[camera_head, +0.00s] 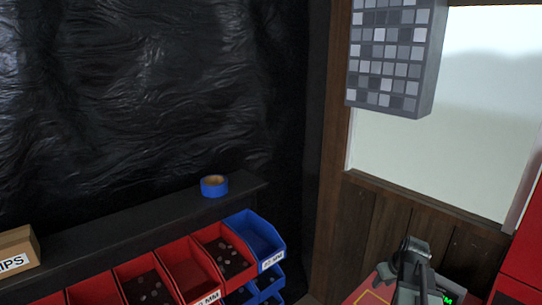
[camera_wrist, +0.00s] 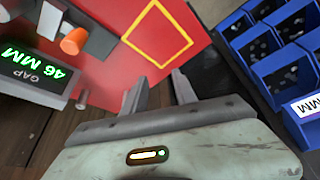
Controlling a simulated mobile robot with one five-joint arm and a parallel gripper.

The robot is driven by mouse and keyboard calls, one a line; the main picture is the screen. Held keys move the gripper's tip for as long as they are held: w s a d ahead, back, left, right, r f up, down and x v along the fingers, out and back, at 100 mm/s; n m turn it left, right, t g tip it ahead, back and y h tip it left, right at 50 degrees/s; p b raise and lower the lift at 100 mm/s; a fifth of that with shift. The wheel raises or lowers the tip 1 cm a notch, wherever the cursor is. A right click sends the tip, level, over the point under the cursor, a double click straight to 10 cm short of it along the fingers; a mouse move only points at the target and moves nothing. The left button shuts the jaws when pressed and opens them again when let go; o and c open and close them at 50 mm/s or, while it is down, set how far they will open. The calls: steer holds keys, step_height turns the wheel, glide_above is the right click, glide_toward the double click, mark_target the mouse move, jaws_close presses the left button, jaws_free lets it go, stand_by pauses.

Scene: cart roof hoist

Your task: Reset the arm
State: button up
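My gripper (camera_wrist: 158,88) shows in the wrist view with its two grey fingers apart and nothing between them. It is over or near a red surface (camera_wrist: 190,72) that carries a yellow outlined square (camera_wrist: 157,35). In the head view, part of my grey arm shows at the bottom right above the same red surface (camera_head: 362,297); the fingertips cannot be made out there.
A gauge display (camera_wrist: 42,72) reading "GAP 46 MM" and an orange cylinder (camera_wrist: 74,41) are left of the fingers. Blue bins (camera_wrist: 285,72) stand to the right. A black shelf (camera_head: 120,238) holds blue tape (camera_head: 214,186) above red bins (camera_head: 187,270). A window (camera_head: 450,120) is at right.

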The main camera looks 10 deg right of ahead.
steer(key=w+a+n, duration=0.3)
steer(key=w+a, duration=0.1)
steer(key=a, duration=1.2)
steer(key=s+a+f+g+y, duration=0.1)
steer(key=s+a+f+g, duration=0.15)
steer(key=a, duration=1.35)
steer(key=s+m+g+h, duration=0.1)
steer(key=s+m+g, duration=0.1)
steer(key=s, duration=0.4)
steer(key=shift+a+m+b, duration=0.3)
steer(key=shift+a+m, duration=0.05)
steer(key=shift+m, duration=0.15)
